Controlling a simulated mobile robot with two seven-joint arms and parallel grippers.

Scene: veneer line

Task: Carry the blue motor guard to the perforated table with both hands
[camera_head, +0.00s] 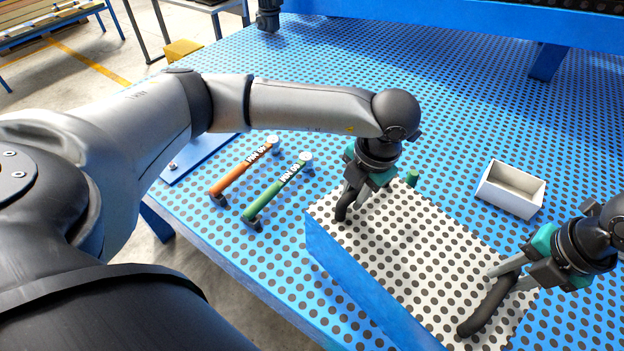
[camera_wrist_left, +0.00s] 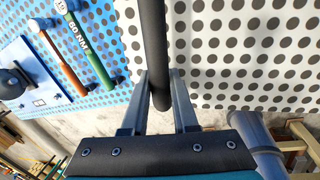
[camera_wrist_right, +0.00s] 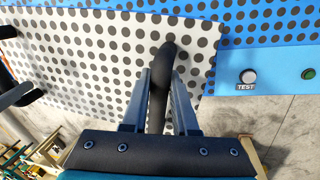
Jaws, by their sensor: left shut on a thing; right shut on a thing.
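The motor guard (camera_head: 405,240) has a white top with black dots, a blue side wall (camera_head: 350,280) and two black bar handles. My left gripper (camera_head: 353,192) is shut on its left handle (camera_head: 342,208), and the left wrist view shows the bar (camera_wrist_left: 153,40) between the fingers. My right gripper (camera_head: 508,275) is shut on the right handle (camera_head: 485,310), whose bar (camera_wrist_right: 158,100) runs between the fingers in the right wrist view. The perforated table (camera_head: 420,90) is blue with dark holes. The guard is over its front part; whether its underside touches the table is hidden.
An orange wrench (camera_head: 240,172) and a green wrench (camera_head: 275,193) lie left of the guard. A white open box (camera_head: 512,188) stands to its right. A blue beam (camera_head: 440,18) crosses the back. A TEST button (camera_wrist_right: 248,76) shows on a blue panel. The table's middle is clear.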

